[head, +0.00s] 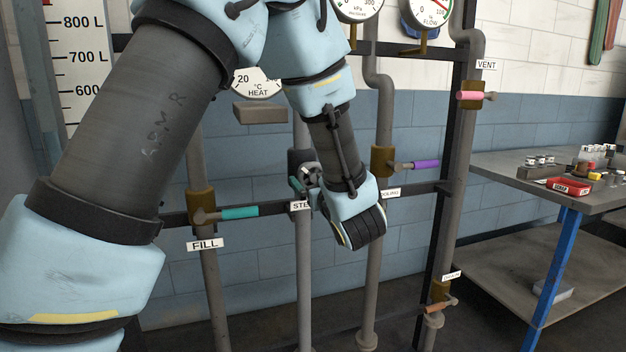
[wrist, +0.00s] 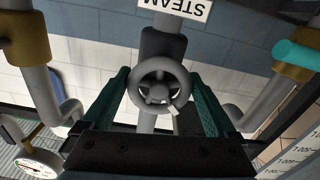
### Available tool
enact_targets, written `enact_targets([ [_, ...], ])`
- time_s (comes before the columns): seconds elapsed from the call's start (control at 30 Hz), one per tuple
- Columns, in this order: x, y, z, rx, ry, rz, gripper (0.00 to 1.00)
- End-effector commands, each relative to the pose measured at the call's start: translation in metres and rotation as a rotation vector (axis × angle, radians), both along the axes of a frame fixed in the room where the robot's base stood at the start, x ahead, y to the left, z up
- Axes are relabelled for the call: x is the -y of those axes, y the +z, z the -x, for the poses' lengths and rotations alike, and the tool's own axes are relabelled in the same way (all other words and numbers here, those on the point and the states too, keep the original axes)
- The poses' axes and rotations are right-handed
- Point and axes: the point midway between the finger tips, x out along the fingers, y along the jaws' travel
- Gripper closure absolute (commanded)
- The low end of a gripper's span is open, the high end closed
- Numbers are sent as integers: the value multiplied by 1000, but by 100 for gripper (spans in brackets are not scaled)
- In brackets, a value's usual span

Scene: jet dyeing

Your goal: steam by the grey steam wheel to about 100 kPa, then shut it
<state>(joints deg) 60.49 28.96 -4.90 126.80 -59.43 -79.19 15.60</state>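The grey steam wheel (wrist: 160,86) sits between the two teal fingers of my gripper (wrist: 159,76) in the wrist view. The fingers are apart, with a gap on each side of the wheel, and no contact shows. A small pale mark is on the wheel's lower right rim. The STEAM label (wrist: 176,6) appears upside down there. In the head view my gripper (head: 304,183) is at the steam pipe, and the wheel (head: 312,173) is partly hidden by it. The kPa gauge (head: 357,8) is cut off at the top edge; its pressure cannot be read.
The teal FILL handle (head: 240,212) is left of the steam pipe, and the purple handle (head: 425,165) is right. A pink VENT handle (head: 470,95) and an orange handle (head: 440,306) sit farther right. A table (head: 500,168) with small items stands at the right.

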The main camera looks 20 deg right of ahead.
Motion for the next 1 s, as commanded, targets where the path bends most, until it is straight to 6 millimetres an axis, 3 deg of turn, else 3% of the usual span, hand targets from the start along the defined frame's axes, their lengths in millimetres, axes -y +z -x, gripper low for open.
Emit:
enact_targets([
  [0.03, 0, 0, 0, 0, 0, 0, 15],
  [0.5, 0, 0, 0, 0, 0, 0, 65],
  [0.77, 0, 1, 0, 4, 0, -33, 65],
  [1.0, 0, 2, 1, 19, -1, -162, 65],
])
